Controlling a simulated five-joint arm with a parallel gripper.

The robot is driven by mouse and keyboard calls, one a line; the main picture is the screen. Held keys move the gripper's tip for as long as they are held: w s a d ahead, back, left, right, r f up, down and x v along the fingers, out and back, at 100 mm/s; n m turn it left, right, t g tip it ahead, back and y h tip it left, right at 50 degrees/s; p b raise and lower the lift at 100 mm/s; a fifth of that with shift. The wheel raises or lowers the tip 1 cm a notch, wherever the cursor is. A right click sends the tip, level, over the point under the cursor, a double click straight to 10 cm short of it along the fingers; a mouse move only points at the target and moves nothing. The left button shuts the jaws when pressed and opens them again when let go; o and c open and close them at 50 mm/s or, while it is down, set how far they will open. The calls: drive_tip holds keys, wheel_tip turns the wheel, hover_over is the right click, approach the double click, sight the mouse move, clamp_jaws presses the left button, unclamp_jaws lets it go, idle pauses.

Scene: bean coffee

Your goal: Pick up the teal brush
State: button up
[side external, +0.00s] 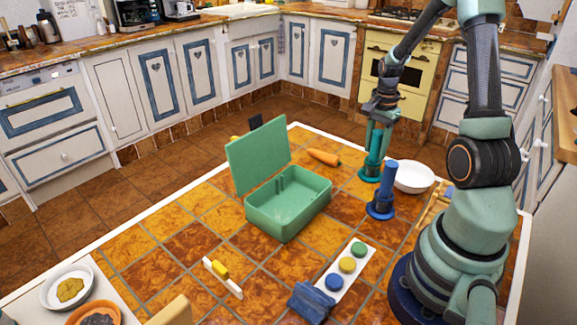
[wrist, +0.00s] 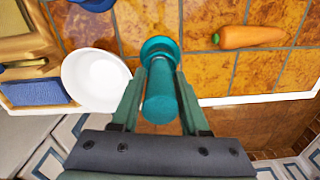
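The teal brush (side external: 371,152) stands upright on the tiled table, with its round base down, between the carrot and the white bowl. In the wrist view the teal brush (wrist: 160,97) lies in the middle, its handle end toward the camera. My gripper (wrist: 161,78) is around the handle, one finger on each side. The fingertips come very close to the handle, but I cannot tell whether both press on it. In the side view my gripper (side external: 376,125) is above the brush and points down; its fingers blend with the handle.
A blue brush-like object (side external: 382,192) stands just in front. A white bowl (side external: 415,177) is to the right and a carrot (side external: 324,157) to the left. An open green case (side external: 283,216) sits mid-table. A white strip with coloured discs (side external: 336,293) lies nearer the camera.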

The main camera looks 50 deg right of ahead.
clamp_jaws()
wheel_tip(320, 180, up, 20)
idle(0.6)
